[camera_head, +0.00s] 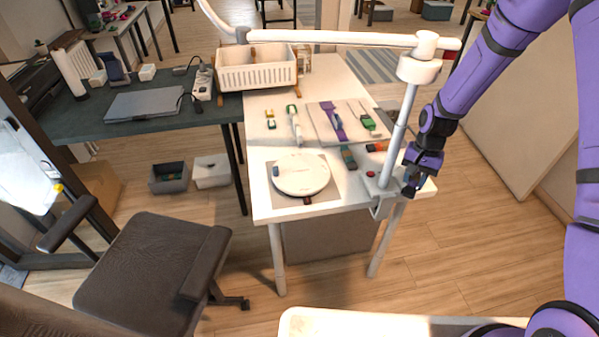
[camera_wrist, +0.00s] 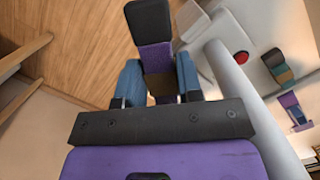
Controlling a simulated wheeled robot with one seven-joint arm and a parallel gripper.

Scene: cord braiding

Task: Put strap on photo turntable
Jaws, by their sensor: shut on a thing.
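The photo turntable (camera_head: 300,185) is a white round disc on a grey mat, near the front left of the white table. My gripper (camera_head: 411,186) is beside the table's right edge, to the right of the lamp post and well apart from the turntable. In the wrist view, my gripper (camera_wrist: 158,84) has its blue fingers shut on a strap (camera_wrist: 156,57), purple with a dark end block (camera_wrist: 149,20) pointing away from me. The held strap is too small to make out in the head view. The turntable is not seen in the wrist view.
A white lamp post (camera_head: 400,130) clamped to the table's right edge stands between my gripper and the turntable; it shows close by in the wrist view (camera_wrist: 238,85). A board (camera_head: 318,122) with tools, several small coloured straps and a white basket (camera_head: 257,73) are farther back.

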